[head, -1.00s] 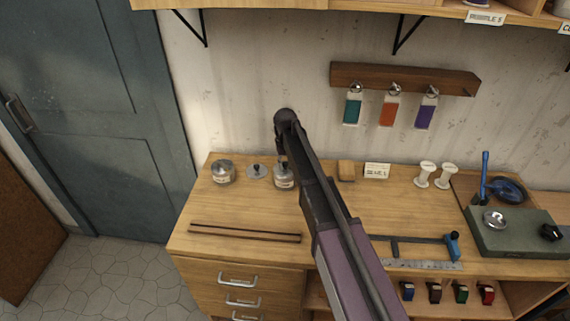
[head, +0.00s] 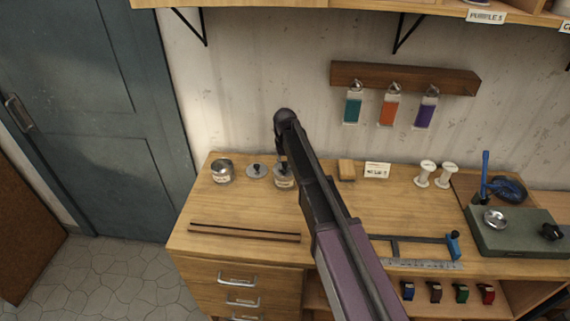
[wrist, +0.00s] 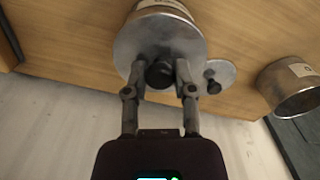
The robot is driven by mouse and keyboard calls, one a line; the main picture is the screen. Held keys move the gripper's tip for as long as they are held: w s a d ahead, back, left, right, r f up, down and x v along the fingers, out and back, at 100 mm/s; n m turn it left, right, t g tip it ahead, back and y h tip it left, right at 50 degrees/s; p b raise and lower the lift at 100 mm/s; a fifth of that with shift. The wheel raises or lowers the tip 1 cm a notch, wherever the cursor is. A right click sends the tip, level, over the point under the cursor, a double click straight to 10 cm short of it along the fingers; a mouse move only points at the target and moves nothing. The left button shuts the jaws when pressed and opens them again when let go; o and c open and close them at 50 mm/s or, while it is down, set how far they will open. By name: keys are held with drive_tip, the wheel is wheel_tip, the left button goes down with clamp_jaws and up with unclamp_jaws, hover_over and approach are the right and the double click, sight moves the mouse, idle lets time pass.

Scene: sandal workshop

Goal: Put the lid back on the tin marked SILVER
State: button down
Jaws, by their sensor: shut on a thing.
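My gripper (wrist: 160,80) is shut on the dark knob of a round grey metal lid (wrist: 142,45). The lid is over a labelled metal tin (wrist: 165,6); I cannot tell whether it rests on the rim or hangs just above. In the head view this tin (head: 284,184) stands at the right of a short row, under my gripper (head: 281,160). A second lid (head: 257,172) with a dark knob lies on the bench beside it, also in the wrist view (wrist: 222,70). An open tin (head: 222,173) stands further left, its inside visible in the wrist view (wrist: 293,90). Labels are unreadable.
Two thin dark strips (head: 245,233) lie along the bench (head: 210,215) front. A small wooden block (head: 346,170) and a white card (head: 377,170) stand right of my arm. Bottles hang from a wall rack (head: 405,78). White spools (head: 426,173) stand further right.

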drive_tip(key=shift+c, duration=1.8)
unclamp_jaws()
drive_tip(key=o, duration=0.4)
drive_tip(key=shift+c, duration=0.2)
drive_tip(key=shift+r, duration=0.15)
drive_tip(key=shift+r+p, duration=3.4)
drive_tip(key=shift+p, duration=0.15)
clamp_jaws()
